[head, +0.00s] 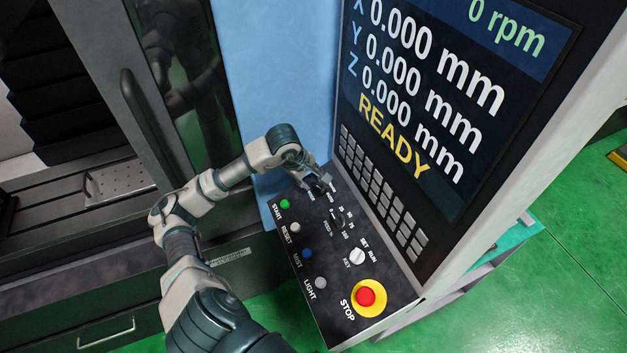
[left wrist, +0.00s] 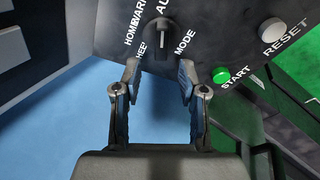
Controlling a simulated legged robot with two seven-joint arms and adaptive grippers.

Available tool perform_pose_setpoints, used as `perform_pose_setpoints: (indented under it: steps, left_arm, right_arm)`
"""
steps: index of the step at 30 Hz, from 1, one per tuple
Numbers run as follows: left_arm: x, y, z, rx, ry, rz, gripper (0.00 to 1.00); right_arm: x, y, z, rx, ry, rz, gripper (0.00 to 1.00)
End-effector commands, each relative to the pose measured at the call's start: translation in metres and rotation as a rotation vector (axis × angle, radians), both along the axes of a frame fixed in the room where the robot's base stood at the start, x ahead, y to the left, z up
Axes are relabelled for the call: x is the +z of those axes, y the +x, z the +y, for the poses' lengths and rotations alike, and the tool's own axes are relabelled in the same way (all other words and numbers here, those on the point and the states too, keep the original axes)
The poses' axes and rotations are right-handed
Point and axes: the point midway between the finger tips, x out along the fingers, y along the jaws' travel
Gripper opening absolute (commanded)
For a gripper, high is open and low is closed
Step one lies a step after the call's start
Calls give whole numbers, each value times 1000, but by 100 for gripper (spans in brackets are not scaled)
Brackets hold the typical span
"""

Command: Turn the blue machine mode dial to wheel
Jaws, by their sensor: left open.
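The mode dial (left wrist: 160,32) shows in the left wrist view as a dark round knob with a pale pointer line; it looks black rather than blue. Its line runs nearly upright in that view, among partly hidden labels for home, wheel and others. My left gripper (left wrist: 160,72) is open, its two fingers spread to either side just below the dial, with nothing between them. Whether a fingertip touches the dial I cannot tell. In the head view my left gripper (head: 320,186) is over the far end of the control panel and covers most of the dial.
The panel (head: 318,262) carries a green start button (head: 285,204), a feed dial (head: 337,218), a key switch (head: 357,256) and a red stop button (head: 365,296). A keypad (head: 378,195) and a screen (head: 440,90) reading READY rise beside it.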

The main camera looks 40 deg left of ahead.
Motion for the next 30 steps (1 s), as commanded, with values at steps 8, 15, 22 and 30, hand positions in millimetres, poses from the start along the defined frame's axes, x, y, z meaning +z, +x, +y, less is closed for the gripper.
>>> perform_pose_setpoints:
  steps: [8, 15, 22, 30]
  left_arm:
    - [-33, 15, -6, -1, 3, 1, 42]
    - [-39, 17, -4, -1, 4, 0, 42]
    - [-40, 17, -1, 0, 0, 0, 14]
    - [-40, 17, 0, 2, 3, 1, 0]
  right_arm:
    - [9, 0, 1, 0, 2, -1, 40]
    - [9, 0, 1, 0, 1, -1, 40]
    - [9, 0, -4, 2, -4, -1, 40]
    - [9, 0, -3, 2, -4, -1, 40]
